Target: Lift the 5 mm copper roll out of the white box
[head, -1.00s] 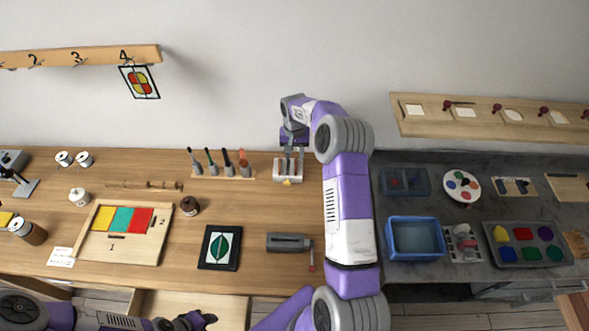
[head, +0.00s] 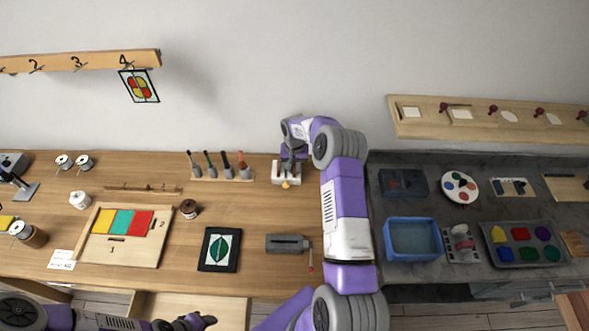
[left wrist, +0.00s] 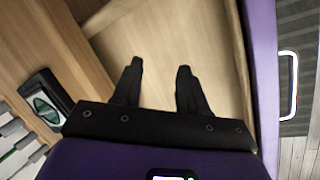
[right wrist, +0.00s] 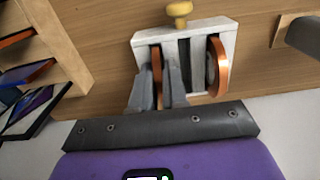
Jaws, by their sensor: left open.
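The white box (head: 279,179) stands near the back of the wooden table; it has slots and a yellow knob (right wrist: 179,9). In the right wrist view, one copper roll (right wrist: 157,66) stands upright in a left slot, and another copper roll (right wrist: 218,66) stands at the right end. No size marking is readable. My right gripper (right wrist: 160,80) reaches into the box with its fingers close together on both sides of the left roll, which still sits within the box; the fingers hide its lower part. My left gripper (left wrist: 160,68) is open and empty over a pale wooden drawer.
A rack of several tools (head: 222,174) stands just left of the box. A grey tool (head: 287,244) and a framed leaf panel (head: 220,250) lie nearer the front. A blue tray (head: 388,240) is on the right counter. The table between box and panel is clear.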

